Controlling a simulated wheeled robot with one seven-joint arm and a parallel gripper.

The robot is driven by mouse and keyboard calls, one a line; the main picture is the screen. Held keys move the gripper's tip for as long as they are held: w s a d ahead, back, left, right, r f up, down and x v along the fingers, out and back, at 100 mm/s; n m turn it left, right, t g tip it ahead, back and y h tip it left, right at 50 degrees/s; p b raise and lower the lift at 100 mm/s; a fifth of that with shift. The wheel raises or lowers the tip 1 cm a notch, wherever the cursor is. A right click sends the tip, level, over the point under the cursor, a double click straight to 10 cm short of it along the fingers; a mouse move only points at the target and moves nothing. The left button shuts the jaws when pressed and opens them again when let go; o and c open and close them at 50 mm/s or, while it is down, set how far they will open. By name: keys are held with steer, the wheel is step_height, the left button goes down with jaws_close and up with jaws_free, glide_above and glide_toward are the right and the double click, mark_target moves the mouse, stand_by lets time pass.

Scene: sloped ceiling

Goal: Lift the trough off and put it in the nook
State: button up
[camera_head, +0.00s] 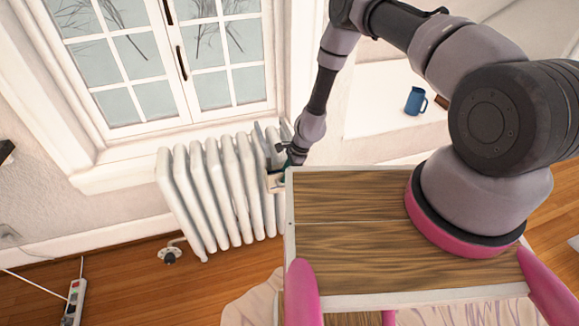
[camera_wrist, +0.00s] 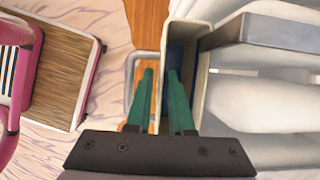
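The trough (camera_head: 274,183) is a narrow cream box at the right end of the white radiator (camera_head: 215,190). In the wrist view the trough (camera_wrist: 203,70) shows its open top and dark inside, against the radiator (camera_wrist: 270,85). A grey loop (camera_wrist: 133,62) stands out on its left side. My gripper (camera_wrist: 160,85) has its two green fingers apart, one on each side of the trough's left wall, with a gap at the left finger. In the head view my gripper (camera_head: 290,155) is small and partly hidden. The nook (camera_head: 375,108) is the white recess at right.
A blue mug (camera_head: 415,101) and a small brown object (camera_head: 441,101) stand in the nook; its left part is clear. A window (camera_head: 165,60) is above the radiator. A power strip (camera_head: 74,302) lies on the wooden floor at left. A flat grey piece (camera_wrist: 270,30) adjoins the trough.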

steer(key=shift+x, duration=1.1)
jaws_close()
steer(key=shift+r, duration=0.15)
stand_by(0.6)
steer(key=shift+r, duration=2.7)
